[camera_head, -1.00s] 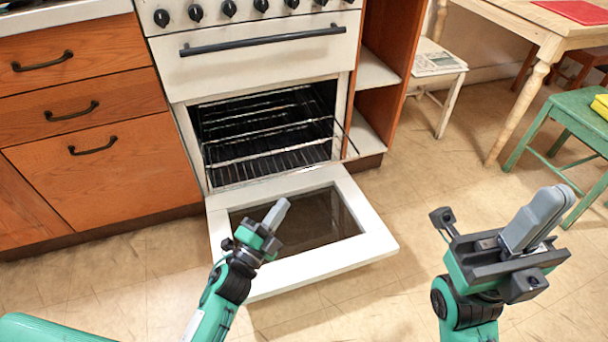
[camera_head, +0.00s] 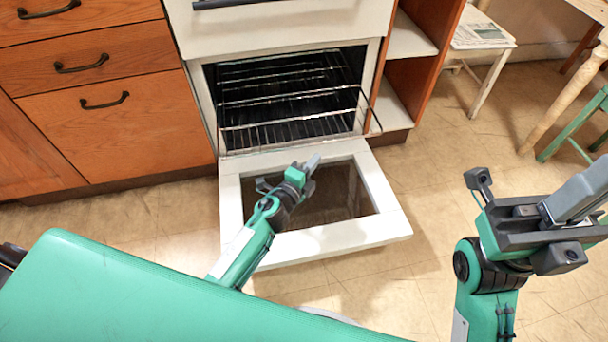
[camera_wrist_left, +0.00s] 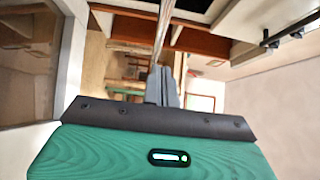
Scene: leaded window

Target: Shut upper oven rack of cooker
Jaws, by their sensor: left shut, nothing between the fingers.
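The white cooker's oven (camera_head: 290,95) is open, with its door (camera_head: 385,228) folded down flat in front. Wire racks show in the dark cavity. The upper rack (camera_head: 290,121) is pulled out, its front bar and right corner sticking out past the opening. My left gripper (camera_head: 313,163) is shut and empty, above the inner part of the door and in front of the rack. In the left wrist view its closed fingers (camera_wrist_left: 162,86) point at a thin metal bar (camera_wrist_left: 163,35), probably the rack; I cannot tell whether they touch. My right gripper (camera_head: 578,200) is raised at the right.
Wooden drawers (camera_head: 110,125) stand left of the oven. An open wooden shelf unit (camera_head: 410,70) stands to its right. A white stool (camera_head: 485,35) and a green stool (camera_head: 575,140) are farther right. Tiled floor (camera_head: 420,200) is free right of the door.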

